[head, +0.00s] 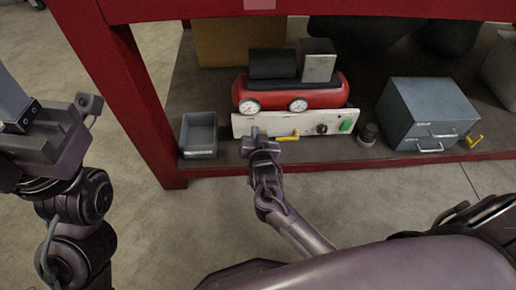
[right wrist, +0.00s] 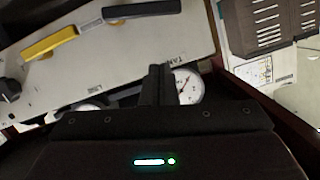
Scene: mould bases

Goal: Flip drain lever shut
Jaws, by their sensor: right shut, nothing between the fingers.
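A white control panel (head: 243,124) stands in front of a red compressor (head: 325,98) on the low shelf. The panel bears a yellow lever (head: 287,138), a black knob (head: 321,128) and a green switch (head: 346,126). In the right wrist view, the yellow lever (right wrist: 50,43) and a black-handled lever (right wrist: 138,10) lie on the panel; their labels are too small to read. My right gripper (head: 256,133) is shut and empty before the panel's left part. Its fingers (right wrist: 160,85) touch neither handle. My left gripper (head: 18,118) is at the far left, its jaws unclear.
A grey bin (head: 199,134) stands left of the panel. A dark cup-like object (head: 368,135) and a blue-grey drawer cabinet (head: 428,112) stand to the right. The red bench post (head: 140,100) and top rail frame the shelf. Floor in front is clear.

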